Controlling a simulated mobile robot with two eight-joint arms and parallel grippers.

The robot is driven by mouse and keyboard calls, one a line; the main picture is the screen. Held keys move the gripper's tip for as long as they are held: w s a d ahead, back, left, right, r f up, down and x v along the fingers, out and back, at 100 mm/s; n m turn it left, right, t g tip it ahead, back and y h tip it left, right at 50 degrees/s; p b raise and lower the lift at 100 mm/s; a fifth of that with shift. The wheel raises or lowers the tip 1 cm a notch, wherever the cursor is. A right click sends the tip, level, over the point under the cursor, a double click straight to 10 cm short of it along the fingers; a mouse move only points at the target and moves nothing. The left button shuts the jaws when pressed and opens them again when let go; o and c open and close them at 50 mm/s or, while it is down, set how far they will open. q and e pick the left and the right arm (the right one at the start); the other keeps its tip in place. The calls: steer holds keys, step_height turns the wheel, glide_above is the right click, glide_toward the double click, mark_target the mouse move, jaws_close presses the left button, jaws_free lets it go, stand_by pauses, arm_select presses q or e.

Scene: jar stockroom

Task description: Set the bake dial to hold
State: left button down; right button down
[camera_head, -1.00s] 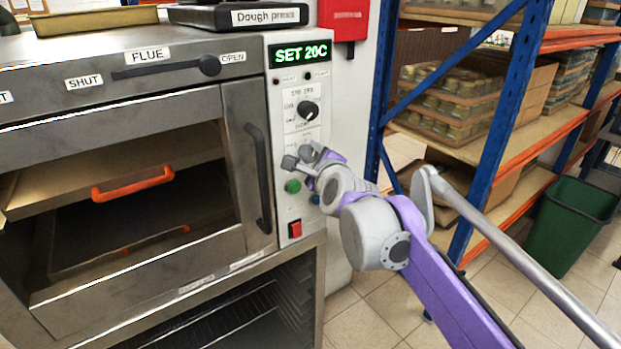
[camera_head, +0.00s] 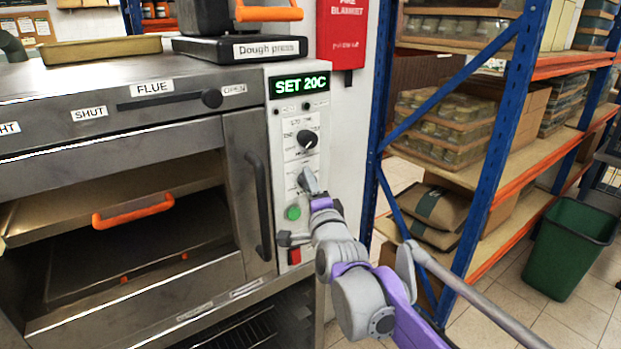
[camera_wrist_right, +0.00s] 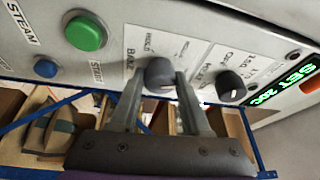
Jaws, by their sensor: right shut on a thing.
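The bake dial (camera_wrist_right: 160,73) is a dark round knob on the pale oven control panel (camera_head: 292,113), with a "BAKE" label beside it in the right wrist view. My right gripper (camera_wrist_right: 160,90) has one finger on each side of the knob and is shut on it. Which mark the dial points to cannot be read. My left gripper is not in view.
A second black dial (camera_head: 307,139) sits above, under the green "SET 20C" display (camera_head: 300,84). A green button (camera_head: 293,212) and a red switch (camera_head: 294,256) lie below. The oven door handle (camera_head: 260,205) is left of the panel. Blue-framed shelving (camera_head: 497,130) stands right.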

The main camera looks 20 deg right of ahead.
steer(key=n+y+p, duration=0.1)
steer(key=n+y, duration=0.3)
steer(key=n, duration=0.5)
steer(key=n+y+p, duration=0.2)
steer(key=n+y, duration=0.2)
steer(key=n, duration=0.6)
steer(key=n+y+p, duration=0.1)
steer(key=n+y, duration=0.3)
steer(key=n, duration=0.5)
steer(key=shift+w+d+n+p, duration=0.15)
steer(key=shift+d+n+p, duration=0.15)
steer(key=shift+d+p, duration=0.1)
steer(key=shift+n+g, duration=0.3)
steer(key=shift+c, duration=1.9)
jaws_free()
steer(key=shift+f, duration=0.1)
